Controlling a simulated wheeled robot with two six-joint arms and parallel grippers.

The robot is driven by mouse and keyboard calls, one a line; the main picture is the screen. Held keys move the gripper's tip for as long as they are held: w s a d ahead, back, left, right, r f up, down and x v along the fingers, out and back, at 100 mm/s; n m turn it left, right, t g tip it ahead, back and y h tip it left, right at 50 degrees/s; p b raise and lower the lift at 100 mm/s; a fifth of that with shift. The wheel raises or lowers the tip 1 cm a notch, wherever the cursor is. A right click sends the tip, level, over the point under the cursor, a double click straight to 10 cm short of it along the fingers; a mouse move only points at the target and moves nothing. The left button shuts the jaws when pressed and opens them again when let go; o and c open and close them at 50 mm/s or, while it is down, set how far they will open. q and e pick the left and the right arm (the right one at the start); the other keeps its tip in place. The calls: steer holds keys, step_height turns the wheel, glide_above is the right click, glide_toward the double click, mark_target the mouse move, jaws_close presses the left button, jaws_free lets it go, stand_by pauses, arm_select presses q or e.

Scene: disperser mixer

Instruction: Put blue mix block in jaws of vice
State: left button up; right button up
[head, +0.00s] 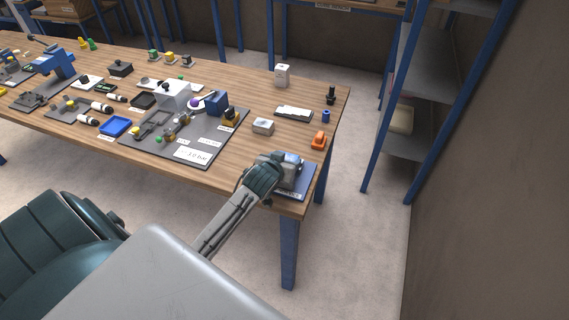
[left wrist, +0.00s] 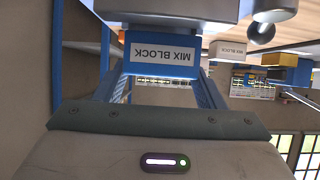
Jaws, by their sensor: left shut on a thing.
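The vice (head: 293,170) is a grey block-like device on a blue plate (head: 305,188) at the table's near right corner. My left gripper (head: 270,170) is right against the vice in the head view. In the left wrist view my left gripper (left wrist: 163,72) is shut on the blue mix block (left wrist: 163,36), which bears a white "MIX BLOCK" label that reads upside down. A grey body (left wrist: 180,8), apparently the vice, lies just above the block there. Whether the block sits between the jaws is hidden. My right gripper is not in view.
A grey box (head: 263,126), an orange item (head: 319,141) and a small blue cylinder (head: 326,116) stand behind the vice. A dark mat (head: 205,160) with a mixer lies to the left. The table's front and right edges are close to the vice.

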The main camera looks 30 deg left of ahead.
arm_select(q)
step_height(320, 180, down, 2)
steer(key=shift+s+d+f+p, duration=0.1)
steer(key=shift+f+p, duration=0.15)
steer(key=shift+p, duration=0.2)
steer(key=shift+f, duration=0.1)
steer(key=o, duration=1.2)
steer(key=shift+f, duration=0.1)
steer(key=shift+o, duration=0.2)
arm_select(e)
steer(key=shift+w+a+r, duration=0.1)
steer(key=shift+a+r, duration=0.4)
